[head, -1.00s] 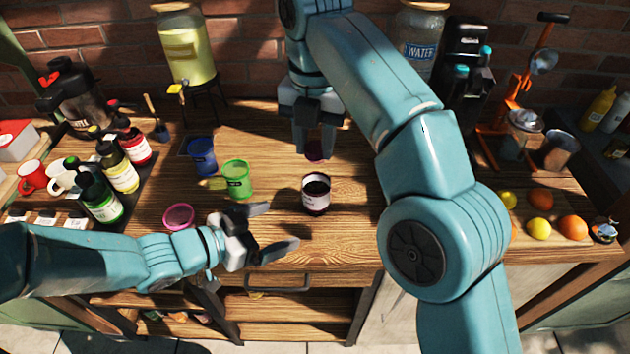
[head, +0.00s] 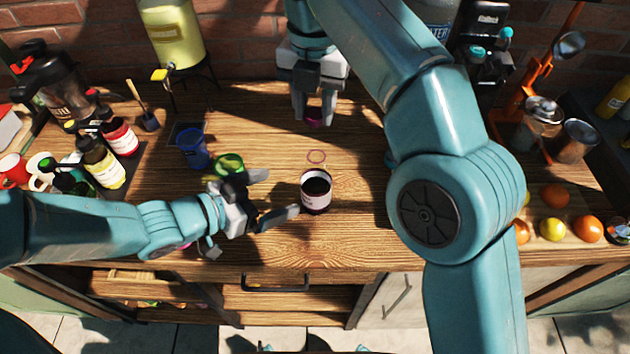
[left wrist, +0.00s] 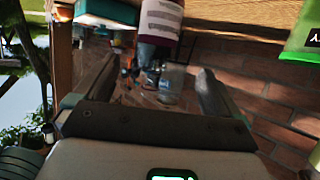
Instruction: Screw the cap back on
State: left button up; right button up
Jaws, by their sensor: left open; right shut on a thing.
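An open jar (head: 315,198) with a white label and dark contents stands upright on the wooden table, its mouth uncovered. In the left wrist view the jar (left wrist: 161,18), purple with a white label, shows beyond the fingers. My left gripper (head: 280,195) is open just left of the jar, fingers pointing towards it, and holds nothing. It also shows in the left wrist view (left wrist: 158,72). My right gripper (head: 313,107) points down behind the jar, shut on a magenta cap (head: 314,119). The cap is partly hidden by the fingers and appears above the table.
A thin reddish ring (head: 316,157) marks the table behind the jar. Bottles (head: 102,165) are at the left, fruit (head: 552,229) at the right. The table just right of the jar is clear.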

aim_at(318, 181)
jog(key=shift+s+d+r, duration=0.1)
jog(key=shift+s+d, duration=0.15)
jog(key=shift+s, duration=0.15)
pick_arm(q)
jog(key=x, duration=1.1)
jog(key=shift+s+d, duration=0.1)
jog(key=shift+s, duration=0.05)
pick_arm(e)
jog(key=shift+w+a, duration=0.2)
pick_arm(q)
jog(key=shift+w+d+f, duration=0.1)
jog(key=shift+w+d, duration=0.1)
jog(key=shift+d, duration=0.25)
pick_arm(e)
jog(key=shift+s+d, duration=0.1)
jog(key=shift+d, duration=0.05)
pick_arm(q)
jog(key=shift+a, duration=0.1)
